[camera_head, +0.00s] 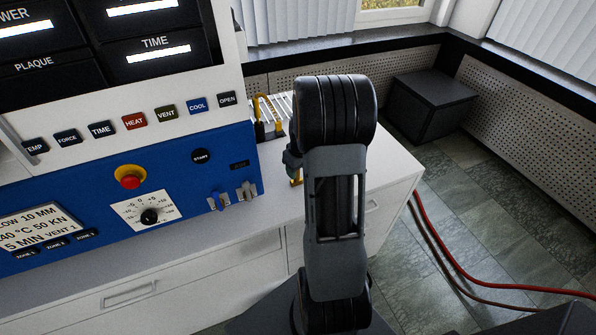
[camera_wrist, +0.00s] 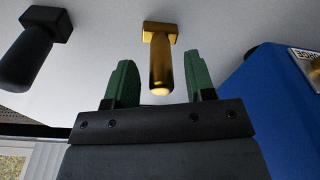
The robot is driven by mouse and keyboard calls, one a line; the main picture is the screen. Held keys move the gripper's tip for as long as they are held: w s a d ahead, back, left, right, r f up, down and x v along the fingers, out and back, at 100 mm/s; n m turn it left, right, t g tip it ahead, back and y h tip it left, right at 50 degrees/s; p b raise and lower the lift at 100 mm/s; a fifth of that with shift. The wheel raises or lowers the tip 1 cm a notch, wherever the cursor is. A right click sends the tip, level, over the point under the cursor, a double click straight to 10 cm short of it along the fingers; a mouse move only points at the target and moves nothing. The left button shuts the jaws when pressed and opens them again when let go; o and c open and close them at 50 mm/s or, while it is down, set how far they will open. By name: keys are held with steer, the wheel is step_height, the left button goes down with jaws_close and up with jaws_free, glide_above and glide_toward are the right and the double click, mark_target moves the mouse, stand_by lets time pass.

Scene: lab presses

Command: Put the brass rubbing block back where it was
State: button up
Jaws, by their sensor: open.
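The brass rubbing block (camera_wrist: 158,33) shows in the wrist view as a gold, hammer-like piece with a round handle and a square end against a pale surface. Its handle end points toward my gripper (camera_wrist: 160,72). My gripper is open, with one green finger on each side of the handle in the picture. I see a gap on both sides and cannot tell how deep the handle sits between the fingers. In the head view my arm hides most of this area; a small gold piece beside the arm may be the block, but I cannot be sure.
A black piece of similar shape (camera_wrist: 35,45) is left of the brass one in the wrist view. The blue press (camera_head: 110,205) stands left on the white cabinet (camera_head: 395,165). A yellow-handled item (camera_head: 262,112) is behind my arm. Red hoses (camera_head: 440,235) cross the floor.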

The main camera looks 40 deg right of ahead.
step_height(320, 180, up, 10)
steer(key=s, duration=0.1)
steer(key=s+a+r, duration=0.1)
steer(key=s+a, duration=0.3)
steer(key=a, duration=0.3)
steer(key=s+a+r+t, duration=0.1)
steer(key=s+a+r, duration=0.1)
steer(key=a, duration=0.5)
steer(key=s+a+r+t, duration=0.1)
steer(key=s+a+r, duration=0.1)
steer(key=s+a, duration=0.3)
steer(key=shift+s+a+m, duration=0.3)
steer(key=shift+a, duration=0.8)
steer(key=shift+r+p, duration=0.45)
steer(key=shift+r, duration=0.05)
steer(key=shift+f, duration=0.15)
